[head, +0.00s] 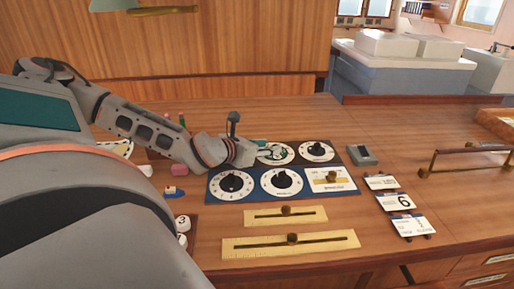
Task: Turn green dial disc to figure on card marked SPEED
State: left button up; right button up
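A white-faced dial with green at its centre (282,159) sits on the dark upper panel of the console. My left gripper (262,153) reaches in from the left and lies right at this dial, covering its left part. The fingers are small and partly merged with the dial, so I cannot tell whether they are open or touch it. Three small white cards stand at the right: an upper one (380,182), a middle one (396,201) showing a large 6, and a lower one (411,224). I cannot read which is marked SPEED. My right gripper is not in view.
Another black-knobbed dial (316,151) is right of the green one. A blue panel (257,194) in front carries two dials and a slider plate. Brass slider plates (245,218) lie nearer. A grey box (362,155) and a brass rail (470,150) are at the right.

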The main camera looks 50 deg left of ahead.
pick_arm(q)
jog(key=shift+v, duration=2.6)
